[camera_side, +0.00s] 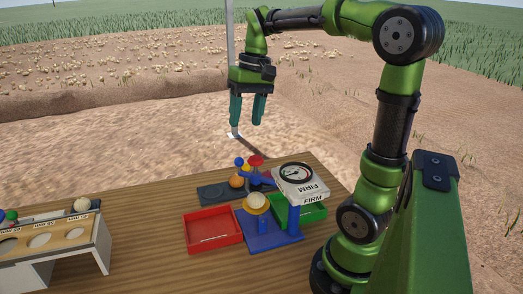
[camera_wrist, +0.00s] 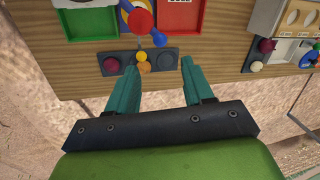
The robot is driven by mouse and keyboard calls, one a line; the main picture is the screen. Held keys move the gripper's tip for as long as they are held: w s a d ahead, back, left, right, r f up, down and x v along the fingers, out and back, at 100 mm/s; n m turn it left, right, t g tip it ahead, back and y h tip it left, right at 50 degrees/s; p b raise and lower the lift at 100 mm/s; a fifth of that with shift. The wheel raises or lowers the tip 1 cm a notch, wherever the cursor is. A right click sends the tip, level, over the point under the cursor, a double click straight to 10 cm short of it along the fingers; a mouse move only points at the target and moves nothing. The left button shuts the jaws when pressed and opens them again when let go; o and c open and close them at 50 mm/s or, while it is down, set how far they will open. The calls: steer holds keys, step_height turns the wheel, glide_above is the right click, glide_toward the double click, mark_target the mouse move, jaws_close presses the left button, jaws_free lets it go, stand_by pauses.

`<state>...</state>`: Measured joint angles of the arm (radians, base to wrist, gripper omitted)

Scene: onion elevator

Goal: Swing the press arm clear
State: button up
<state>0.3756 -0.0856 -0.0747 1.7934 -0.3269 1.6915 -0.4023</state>
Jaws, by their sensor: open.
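The press stands on a blue base (camera_side: 265,238) on the wooden table. Its blue press arm (camera_side: 262,180) carries a red knob (camera_side: 256,161), which also shows at the top of the wrist view (camera_wrist: 140,20). A blue ball (camera_wrist: 159,39) is at one end of the arm in the wrist view. A pale yellow onion (camera_side: 257,200) sits on the press, and a gauge (camera_side: 296,173) marked FIRM stands beside it. My gripper (camera_side: 247,123) is open and empty, pointing down, well above the press. In the wrist view its fingertips (camera_wrist: 158,66) flank a dark holder.
The dark holder (camera_side: 209,192) bears onions. A red tray (camera_side: 213,241) and a green tray (camera_side: 314,211) flank the press. A white rack (camera_side: 104,246) with round holes stands at left. A pole (camera_side: 229,45) rises behind my gripper. The air around it is otherwise clear.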

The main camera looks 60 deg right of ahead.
steer(key=f, duration=0.3)
steer(key=a+f, duration=0.1)
steer(key=f, duration=0.3)
steer(key=w+f, duration=0.1)
steer(key=f, duration=0.2)
steer(key=shift+w+a+f, duration=0.1)
steer(key=shift+a+f, duration=0.05)
steer(key=shift+a, duration=0.2)
jaws_close()
